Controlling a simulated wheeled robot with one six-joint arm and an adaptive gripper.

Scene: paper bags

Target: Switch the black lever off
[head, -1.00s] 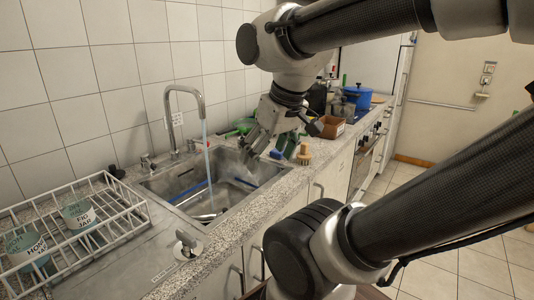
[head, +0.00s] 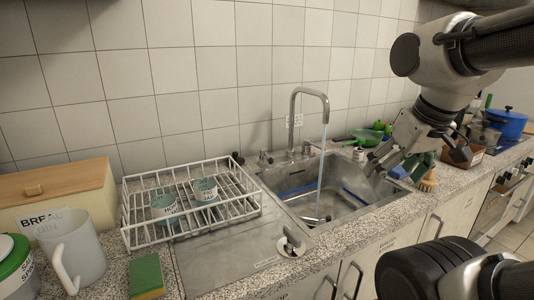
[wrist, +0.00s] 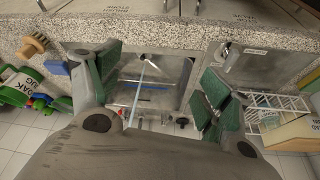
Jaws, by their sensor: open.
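A metal tap (head: 296,120) stands behind the sink (head: 335,190), and a bluish stream of water runs from its spout. A small black part (head: 237,158), possibly the black lever, is left of the tap, behind the dish rack; a small dark part also shows in the wrist view (wrist: 182,121). A small metal fitting (head: 265,157) is at the tap's left. My gripper (head: 380,164) is over the right part of the sink, right of the tap and apart from it. In the wrist view my gripper (wrist: 157,85) is open and empty, its green pads spread.
A white wire rack (head: 190,205) with two cups stands on the drainer left of the sink. A bread box (head: 60,195), a white jug (head: 72,250) and a sponge (head: 146,275) are at left. A brush (head: 428,180) is right of the sink.

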